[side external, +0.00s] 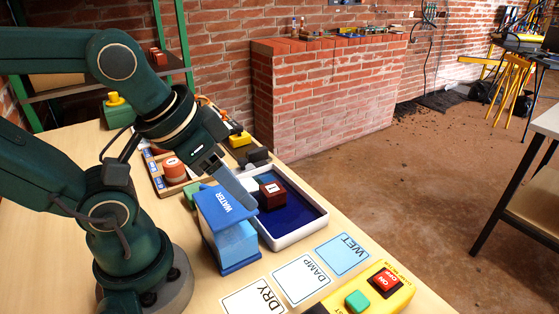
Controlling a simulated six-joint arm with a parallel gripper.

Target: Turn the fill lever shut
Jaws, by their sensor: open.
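The blue water tank (229,237), marked WATER, stands on the wooden table. My gripper (241,194) reaches down from the upper left, beside the top of the tank and over the left edge of the white-rimmed tray (302,231). Its jaws are open, and I see nothing between them. A dark red brick (272,195) marked 1 sits in the blue tray, just right of my gripper. I cannot make out the fill lever clearly; my gripper and the tank's top may hide it. I cannot tell whether my gripper touches the tank.
Cards marked DRY (256,300), DAMP (302,279) and WET (343,254) lie at the front. A yellow box (399,296) carries a red ON/OFF switch and a green button. An orange round object (173,168) and a green block (191,194) are behind the tank.

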